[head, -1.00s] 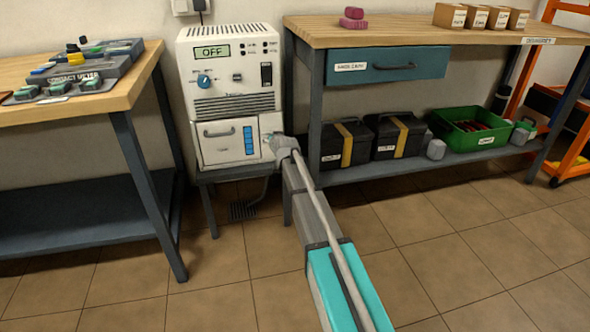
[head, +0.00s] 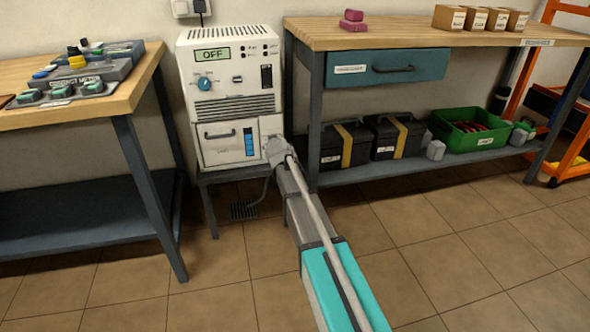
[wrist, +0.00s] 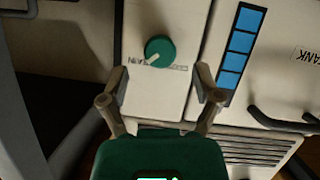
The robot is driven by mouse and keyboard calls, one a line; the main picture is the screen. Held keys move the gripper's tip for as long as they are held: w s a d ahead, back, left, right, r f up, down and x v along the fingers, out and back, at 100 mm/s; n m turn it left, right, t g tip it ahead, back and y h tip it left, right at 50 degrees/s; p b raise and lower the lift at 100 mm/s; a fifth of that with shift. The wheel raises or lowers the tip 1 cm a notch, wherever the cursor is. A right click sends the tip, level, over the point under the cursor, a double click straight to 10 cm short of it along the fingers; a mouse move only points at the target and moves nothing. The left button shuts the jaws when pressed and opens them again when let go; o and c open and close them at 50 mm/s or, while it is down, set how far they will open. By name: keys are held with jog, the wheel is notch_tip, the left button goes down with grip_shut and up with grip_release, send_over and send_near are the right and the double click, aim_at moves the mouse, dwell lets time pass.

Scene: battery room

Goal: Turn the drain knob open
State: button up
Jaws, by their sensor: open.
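The drain knob (wrist: 159,50) is a round green knob with a pale pointer mark, on a white panel of the machine in the wrist view. A printed label beside it appears upside down and is partly covered by the knob. My gripper (wrist: 161,82) is open, its two fingers spread to either side below the knob in the picture, with nothing between them. I see no contact with the knob. In the head view the white machine (head: 230,105) reads OFF, and my gripper (head: 273,150) is at its lower right front. My arm hides the knob there.
A blue level strip (wrist: 240,50) and a dark handle (wrist: 282,120) lie right of the knob in the wrist view. A workbench (head: 130,105) stands left of the machine and another bench (head: 400,35) right, with black boxes (head: 345,147) on its shelf.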

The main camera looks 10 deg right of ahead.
jog(key=s+r+g+p, duration=0.2)
jog(key=s+p, duration=0.3)
jog(key=s, duration=0.4)
jog(key=s+r+m+g+p, duration=0.1)
jog(key=s+r+g+p, duration=0.1)
jog(key=s+p, duration=0.3)
jog(key=s+d+r+g+p, duration=0.1)
jog(key=s+r+g+p, duration=0.2)
jog(key=s, duration=1.1)
jog(key=g+p, duration=0.1)
jog(key=p, duration=0.2)
jog(key=shift+m+g, duration=0.3)
jog(key=shift+d+f, duration=0.1)
jog(key=s+a+g+y+p, duration=0.1)
jog(key=s+g, duration=0.4)
jog(key=s, duration=0.9)
notch_tip(320, 180, up, 36)
jog(key=p, duration=3.6)
jog(key=shift+f, duration=0.25)
jog(key=shift+w, duration=0.1)
